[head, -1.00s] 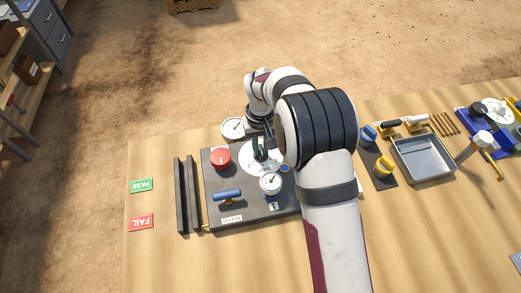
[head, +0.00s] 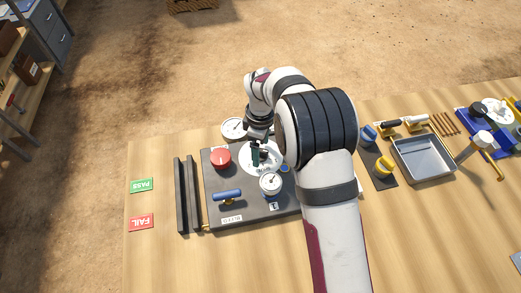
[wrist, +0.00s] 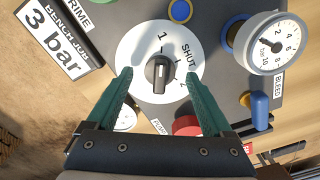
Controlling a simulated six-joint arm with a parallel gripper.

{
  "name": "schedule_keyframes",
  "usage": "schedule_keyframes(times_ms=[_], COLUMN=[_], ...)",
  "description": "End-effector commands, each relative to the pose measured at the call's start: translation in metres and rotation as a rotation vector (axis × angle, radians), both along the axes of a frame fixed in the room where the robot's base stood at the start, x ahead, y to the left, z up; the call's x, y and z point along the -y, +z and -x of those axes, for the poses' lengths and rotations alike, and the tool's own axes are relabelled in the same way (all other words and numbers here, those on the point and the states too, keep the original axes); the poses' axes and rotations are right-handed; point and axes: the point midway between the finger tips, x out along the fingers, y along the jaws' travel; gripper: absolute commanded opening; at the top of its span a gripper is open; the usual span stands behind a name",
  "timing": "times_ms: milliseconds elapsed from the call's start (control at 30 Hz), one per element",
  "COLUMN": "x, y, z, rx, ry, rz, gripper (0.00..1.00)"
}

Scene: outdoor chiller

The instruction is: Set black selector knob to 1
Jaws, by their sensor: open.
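The black selector knob (wrist: 160,73) sits at the centre of a round white dial (wrist: 135,45) marked 1, SHUT and 2. In the wrist view its bar runs roughly up and down, with the upper end toward the 1. Which end is the pointer is hard to tell. My gripper (wrist: 157,73) is open, with one green finger on each side of the knob and a visible gap to both sides. In the head view my gripper (head: 258,156) is over the white dial (head: 273,149) and hides the knob.
A red button (head: 220,158), a small gauge (head: 270,183) and a blue-handled valve (head: 228,196) are close by on the dark panel (head: 255,213). A larger gauge (head: 233,127) stands behind. A metal tray (head: 424,174) is to the right. The table's left front is clear.

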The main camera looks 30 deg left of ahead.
Motion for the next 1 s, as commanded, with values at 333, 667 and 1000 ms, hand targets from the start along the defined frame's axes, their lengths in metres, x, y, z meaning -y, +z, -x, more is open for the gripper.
schedule_keyframes(times_ms=[333, 667, 1000], x=[0.000, 0.000, 0.000], y=[0.013, 0.054, 0.070], z=[-0.001, -0.001, 0.000], rx=[0.002, 0.003, 0.000], ry=[-0.001, -0.001, 0.000], rz=[-0.001, -0.002, 0.000], gripper=[0.85, 0.85, 0.85])
